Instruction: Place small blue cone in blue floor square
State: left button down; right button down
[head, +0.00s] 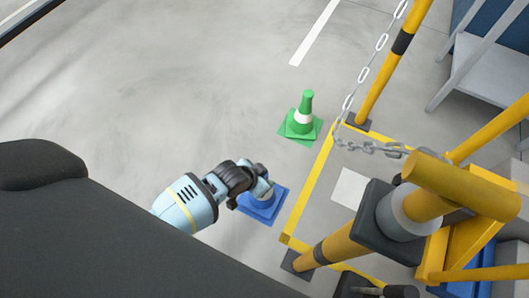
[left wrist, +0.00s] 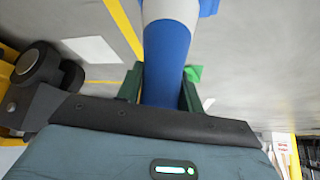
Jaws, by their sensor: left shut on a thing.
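The small blue cone (left wrist: 166,55), with a grey band, is in my left gripper (head: 262,184). In the left wrist view, the jaws (left wrist: 161,88) are shut on the narrow end of the cone, one finger on each side. In the head view, the gripper covers most of the cone, and a blue square shape (head: 263,207) shows under it. I cannot tell how much of this blue is the cone's base and how much is the floor square, nor whether the cone touches the floor. My right gripper is not in view.
A green cone (head: 305,112) with a white band stands on green beyond the blue shape. A yellow floor line (head: 312,185) runs to its right. Yellow posts (head: 335,246) and a hanging chain (head: 362,78) stand close on the right. Open grey floor (head: 170,90) lies to the left.

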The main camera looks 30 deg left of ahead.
pick_arm(q)
jog(key=shift+f, duration=0.45)
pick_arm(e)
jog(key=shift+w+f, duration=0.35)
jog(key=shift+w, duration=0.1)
pick_arm(q)
jog(key=shift+f, duration=0.25)
jog(key=c, duration=0.9)
grip_release()
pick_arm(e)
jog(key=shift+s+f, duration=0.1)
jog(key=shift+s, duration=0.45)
